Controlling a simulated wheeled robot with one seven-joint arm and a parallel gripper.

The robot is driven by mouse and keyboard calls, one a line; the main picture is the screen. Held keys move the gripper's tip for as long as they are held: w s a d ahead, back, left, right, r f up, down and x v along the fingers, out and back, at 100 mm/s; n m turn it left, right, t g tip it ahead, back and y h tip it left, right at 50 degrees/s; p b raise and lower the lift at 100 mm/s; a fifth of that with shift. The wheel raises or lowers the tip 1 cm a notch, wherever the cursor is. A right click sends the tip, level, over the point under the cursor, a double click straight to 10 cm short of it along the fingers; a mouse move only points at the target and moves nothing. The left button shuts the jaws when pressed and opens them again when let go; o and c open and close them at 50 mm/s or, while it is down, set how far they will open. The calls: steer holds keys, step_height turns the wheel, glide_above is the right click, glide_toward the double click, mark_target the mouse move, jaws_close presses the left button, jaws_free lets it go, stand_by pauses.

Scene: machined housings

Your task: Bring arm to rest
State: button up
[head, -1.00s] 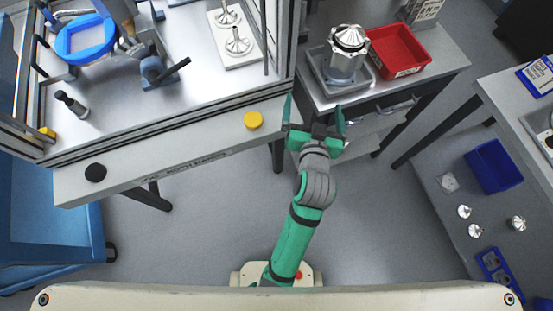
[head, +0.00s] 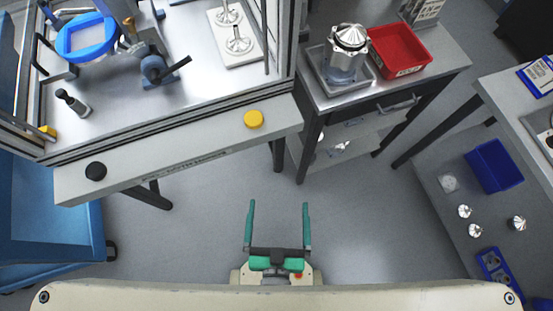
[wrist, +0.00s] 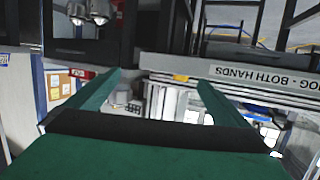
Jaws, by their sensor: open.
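My gripper (head: 277,228) is in the lower middle of the head view, drawn in close above my base, with its two green fingers pointing up the picture. The fingers are wide apart and nothing is between them. In the wrist view my gripper (wrist: 160,85) is also open and empty, and the surroundings appear upside down. Most of my arm is hidden below the gripper in the head view.
A workstation (head: 200,140) with yellow and black buttons stands at upper left. A side table bears a metal housing (head: 346,50) in a grey tray and a red bin (head: 400,48). A shelf at right holds a blue bin (head: 494,165). Grey floor (head: 380,230) lies clear around the gripper.

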steer(key=shift+s+a+r+n+y, duration=0.15)
steer(key=shift+s+r+n, duration=0.1)
steer(key=shift+s, duration=0.45)
steer(key=shift+s+a+r+n+y, duration=0.1)
steer(key=shift+s+r+n+y, duration=0.1)
steer(key=shift+s, duration=0.5)
